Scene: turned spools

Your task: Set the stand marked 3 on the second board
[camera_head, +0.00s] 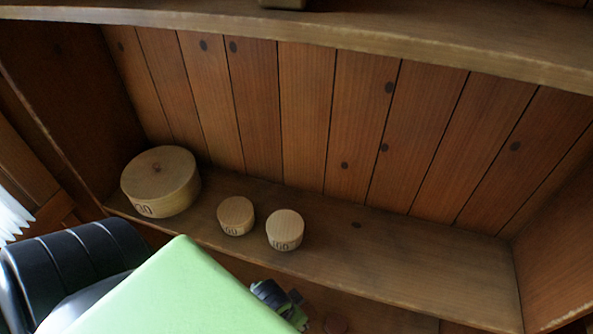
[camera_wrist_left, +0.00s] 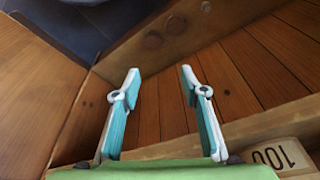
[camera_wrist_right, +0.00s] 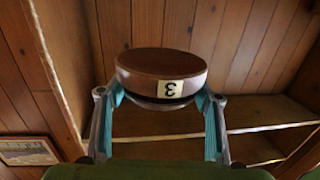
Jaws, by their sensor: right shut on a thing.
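The stand marked 3 (camera_wrist_right: 162,64) is a round piece with a dark brown top and a paler side bearing a cream label. In the right wrist view my right gripper (camera_wrist_right: 162,98) is shut on it, one finger at each side, and holds it up in front of the shelving. My left gripper (camera_wrist_left: 160,75) is open and empty in the left wrist view, near the plank wall and a board edge. Neither gripper's fingers are clear in the head view. The head view shows a shelf board (camera_head: 400,265) and another board (camera_head: 420,48) above it.
The board's right part is bare. Something is partly seen on the upper board (camera_head: 283,3).

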